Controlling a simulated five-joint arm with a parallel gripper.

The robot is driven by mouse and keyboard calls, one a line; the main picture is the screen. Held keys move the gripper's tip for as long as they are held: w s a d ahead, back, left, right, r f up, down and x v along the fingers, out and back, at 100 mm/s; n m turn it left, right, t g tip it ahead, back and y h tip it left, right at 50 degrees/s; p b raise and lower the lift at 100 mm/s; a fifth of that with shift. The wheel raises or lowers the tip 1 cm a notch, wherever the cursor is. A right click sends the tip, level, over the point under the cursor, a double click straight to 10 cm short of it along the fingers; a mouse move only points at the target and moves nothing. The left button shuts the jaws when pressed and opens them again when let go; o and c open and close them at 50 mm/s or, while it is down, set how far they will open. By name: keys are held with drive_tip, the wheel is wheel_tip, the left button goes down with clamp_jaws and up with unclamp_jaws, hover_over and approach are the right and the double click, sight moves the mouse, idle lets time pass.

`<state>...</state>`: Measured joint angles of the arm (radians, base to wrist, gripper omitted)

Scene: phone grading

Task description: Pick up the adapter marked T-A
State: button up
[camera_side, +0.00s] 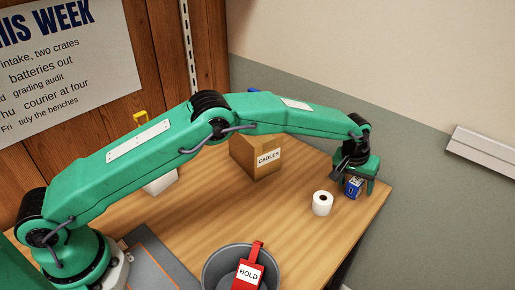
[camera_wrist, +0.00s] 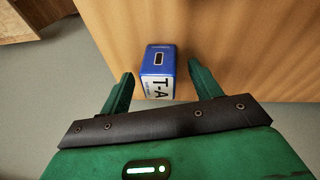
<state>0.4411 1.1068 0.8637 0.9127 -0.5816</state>
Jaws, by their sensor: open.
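The adapter marked T-A (camera_wrist: 158,73) is a small blue block with a white label and a dark slot on top. In the wrist view it lies between the two green fingers of my gripper (camera_wrist: 161,84), with wood showing on both sides of it. In the side view the adapter (camera_side: 353,187) is near the right end of the table, under my gripper (camera_side: 357,183), partly hidden by the fingers. My gripper is open and has nothing held.
A white roll (camera_side: 322,203) stands just left of the gripper. A cardboard box marked CABLES (camera_side: 256,158) stands farther back. A grey bin (camera_side: 213,268) with a red HOLD tag (camera_side: 248,271) is at the front. The table (camera_side: 225,215) is clear between them.

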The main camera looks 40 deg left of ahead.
sight(359, 179)
idle(0.3)
drive_tip(key=c, duration=1.2)
drive_tip(key=shift+o, duration=0.2)
drive_tip(key=shift+r, duration=0.15)
drive_tip(key=shift+r, duration=0.45)
wheel_tip(359, 179, up, 3)
drive_tip(key=shift+f, duration=0.1)
drive_tip(key=s+d+r, duration=0.6)
drive_tip(key=s+r, duration=0.1)
drive_tip(key=s, duration=0.2)
drive_tip(key=shift+s+d, duration=0.25)
drive_tip(key=shift+s, duration=0.1)
